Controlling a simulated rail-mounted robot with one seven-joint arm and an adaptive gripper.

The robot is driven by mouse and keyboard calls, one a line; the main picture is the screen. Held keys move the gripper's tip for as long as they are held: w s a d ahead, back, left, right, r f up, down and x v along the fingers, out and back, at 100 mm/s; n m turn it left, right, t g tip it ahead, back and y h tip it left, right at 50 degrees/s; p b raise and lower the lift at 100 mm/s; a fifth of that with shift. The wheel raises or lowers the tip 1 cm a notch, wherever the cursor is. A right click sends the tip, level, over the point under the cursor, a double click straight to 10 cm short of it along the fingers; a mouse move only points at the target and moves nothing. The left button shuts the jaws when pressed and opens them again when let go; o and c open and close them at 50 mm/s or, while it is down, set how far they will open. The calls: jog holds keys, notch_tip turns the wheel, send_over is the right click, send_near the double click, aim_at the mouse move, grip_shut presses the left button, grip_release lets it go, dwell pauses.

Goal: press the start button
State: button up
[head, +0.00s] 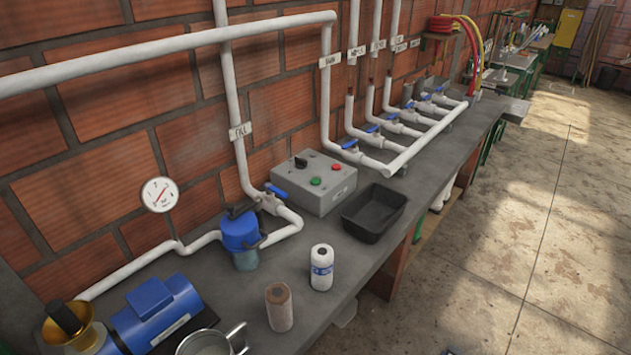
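A grey control box (325,200) sits on the counter against the brick wall, near the middle of the head view. Its sloped top carries a green button (315,181), a red button (336,167) and a black knob (300,162). The green button is nearer the front of the box and the red one is to its right. Small labels on the box are too small to read. Nothing covers the buttons. My gripper is not in view.
A black tray (374,228) stands right of the box. A blue-lidded filter (241,230) and white pipes with blue-handled valves (350,145) lie close by. A white bottle (322,267), a brown cylinder (279,307), a metal mug (212,343) and a blue motor (155,312) stand in front. The floor at right is clear.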

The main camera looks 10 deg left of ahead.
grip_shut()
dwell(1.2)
